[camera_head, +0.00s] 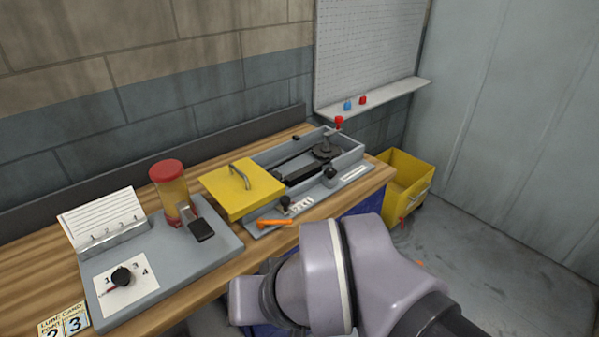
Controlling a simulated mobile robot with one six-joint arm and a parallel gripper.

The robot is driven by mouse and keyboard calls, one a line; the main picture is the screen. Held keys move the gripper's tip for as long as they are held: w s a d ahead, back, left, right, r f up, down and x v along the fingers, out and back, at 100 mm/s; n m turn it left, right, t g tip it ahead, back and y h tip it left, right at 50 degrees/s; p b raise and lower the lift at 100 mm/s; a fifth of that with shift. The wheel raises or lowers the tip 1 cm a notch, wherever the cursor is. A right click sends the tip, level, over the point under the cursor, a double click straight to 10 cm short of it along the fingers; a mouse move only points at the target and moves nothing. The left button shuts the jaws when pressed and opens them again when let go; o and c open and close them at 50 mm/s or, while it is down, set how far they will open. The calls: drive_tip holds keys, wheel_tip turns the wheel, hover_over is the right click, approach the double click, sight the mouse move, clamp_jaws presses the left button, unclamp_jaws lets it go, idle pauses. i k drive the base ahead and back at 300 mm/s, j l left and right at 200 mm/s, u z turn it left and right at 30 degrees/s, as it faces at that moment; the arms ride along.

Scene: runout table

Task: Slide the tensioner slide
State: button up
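A grey open-topped machine housing (354,152) stands at the back right of the wooden bench. Inside it are a dark pulley (324,148) and a dark bar or belt (300,172). Black knobs stand on its front ledge, one at the right (330,174) and one at the left (286,202) beside a small marked scale (301,206). I cannot tell for certain which part is the tensioner slide. A yellow cover (236,194) with a metal handle sits over the left end. My arm's grey-purple links fill the lower middle; my gripper is not in view.
An orange lever (275,223) lies at the housing's front left. A grey lubrication panel (215,250) with a red-capped container (168,188) and a dial (122,277) stands left. A yellow bin (402,178) is on the floor right. A pegboard shelf (385,97) is behind.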

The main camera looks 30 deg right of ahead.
sight(286, 201)
drive_tip(key=i+z, duration=0.4)
drive_tip(key=i, duration=0.45)
